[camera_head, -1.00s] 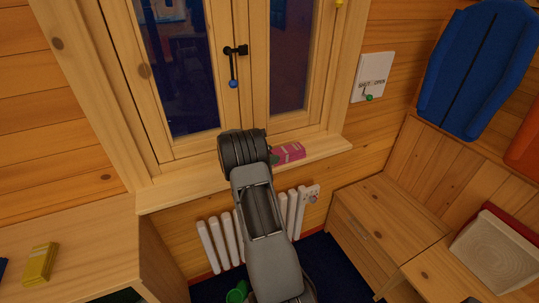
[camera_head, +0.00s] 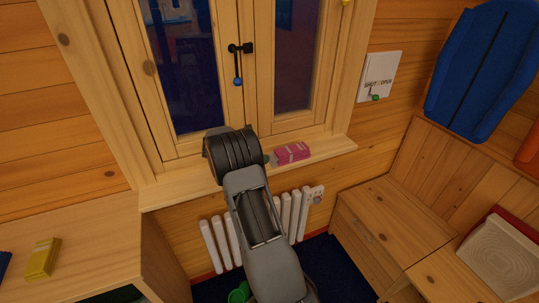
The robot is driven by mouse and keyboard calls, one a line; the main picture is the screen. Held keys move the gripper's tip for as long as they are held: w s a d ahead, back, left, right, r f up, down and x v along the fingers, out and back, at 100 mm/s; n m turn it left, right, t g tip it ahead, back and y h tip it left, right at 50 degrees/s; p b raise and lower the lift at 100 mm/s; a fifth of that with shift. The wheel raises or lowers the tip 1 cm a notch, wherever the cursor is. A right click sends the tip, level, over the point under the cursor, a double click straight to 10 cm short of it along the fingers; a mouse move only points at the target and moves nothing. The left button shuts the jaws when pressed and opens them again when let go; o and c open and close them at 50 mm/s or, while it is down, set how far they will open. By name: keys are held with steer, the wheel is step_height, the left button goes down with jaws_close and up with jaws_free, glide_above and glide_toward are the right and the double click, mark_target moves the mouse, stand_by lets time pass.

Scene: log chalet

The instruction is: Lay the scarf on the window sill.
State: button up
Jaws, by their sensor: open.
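The scarf (camera_head: 292,153), a small pink folded bundle, lies on the wooden window sill (camera_head: 325,148) toward its right part, below the right window pane. My gripper (camera_head: 264,159) is just left of the scarf, mostly hidden behind the dark ribbed end of my arm. Only a small greenish bit shows at its right side, with a narrow gap to the scarf. The gripper is open, and the scarf rests apart from it. The middle of the sill is hidden by my arm.
A black window handle (camera_head: 238,65) with a blue knob hangs above my arm. A white radiator (camera_head: 215,245) is below the sill. A yellow folded item (camera_head: 42,259) lies on the left counter. A wooden bench (camera_head: 390,215) stands right. The sill's right end is clear.

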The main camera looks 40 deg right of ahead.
steer(key=v, duration=0.4)
steer(key=shift+w+a+r, duration=0.1)
steer(key=shift+w+a, duration=0.05)
steer(key=shift+a, duration=0.2)
steer(key=s+a+r+m+t+y, duration=0.2)
steer(key=s+a+m+t+y, duration=0.1)
steer(key=s+a, duration=0.4)
steer(key=s+a+r+m+t+y, duration=0.2)
steer(key=s+a+m+y, duration=0.3)
steer(key=a, duration=0.7)
steer(key=s+a+r+m+t+y, duration=0.2)
steer(key=s+a+m+t+y, duration=0.2)
steer(key=s+a, duration=0.5)
steer(key=shift+a+m+y, duration=0.3)
steer(key=shift+a+m, duration=0.25)
steer(key=shift+m, duration=0.25)
steer(key=shift+w+a, duration=0.1)
steer(key=shift+a, duration=0.1)
